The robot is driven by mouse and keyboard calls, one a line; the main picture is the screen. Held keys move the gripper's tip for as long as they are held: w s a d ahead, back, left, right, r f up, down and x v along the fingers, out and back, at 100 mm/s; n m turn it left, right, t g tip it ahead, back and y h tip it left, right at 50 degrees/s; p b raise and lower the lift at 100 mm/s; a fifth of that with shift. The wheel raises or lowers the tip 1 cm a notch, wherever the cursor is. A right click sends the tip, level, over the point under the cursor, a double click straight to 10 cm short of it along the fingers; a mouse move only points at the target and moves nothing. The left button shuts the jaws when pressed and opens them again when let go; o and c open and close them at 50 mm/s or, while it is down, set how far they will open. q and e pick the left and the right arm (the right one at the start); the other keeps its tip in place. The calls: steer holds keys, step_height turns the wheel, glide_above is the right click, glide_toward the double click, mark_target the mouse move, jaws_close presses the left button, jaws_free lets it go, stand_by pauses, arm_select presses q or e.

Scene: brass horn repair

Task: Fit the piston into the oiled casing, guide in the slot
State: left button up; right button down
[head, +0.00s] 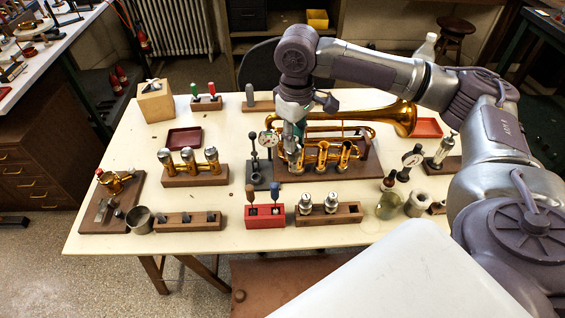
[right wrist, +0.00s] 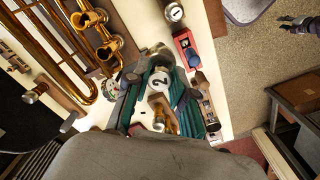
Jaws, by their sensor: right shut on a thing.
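The brass trumpet (head: 390,120) lies in a wooden holder (head: 368,168) at the back centre of the table. Its upright, open-topped casings (head: 322,156) stand in a row towards the front; two also show in the right wrist view (right wrist: 108,50). My right gripper (right wrist: 157,100) is shut on a piston (right wrist: 160,82) whose pale round top is marked 2. In the head view the right gripper (head: 293,146) is over the left end of the casing row and hides most of the piston. I cannot tell whether the piston's lower end is inside a casing, nor see the guide or slot.
A dial gauge stand (head: 254,172) stands close left of my right gripper. In front are a red tool block (head: 264,222) and a wooden block (head: 345,214) with two silver pistons. A block with brass valves (head: 195,180) stands left; bottles (head: 388,206) stand right.

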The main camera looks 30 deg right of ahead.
steer(key=w+d+f+n+b, duration=0.1)
steer(key=w+d+b, duration=0.1)
steer(key=d+b, duration=0.2)
steer(key=w+d+f+n+b, duration=0.1)
steer(key=d+b, duration=0.4)
steer(key=d, duration=0.5)
steer(key=shift+w+d+f+n, duration=0.2)
steer(key=shift+w+n, duration=0.4)
steer(key=shift+w, duration=0.5)
steer(key=shift+r, duration=0.1)
steer(key=shift+p, duration=0.9)
steer(key=shift+p, duration=0.65)
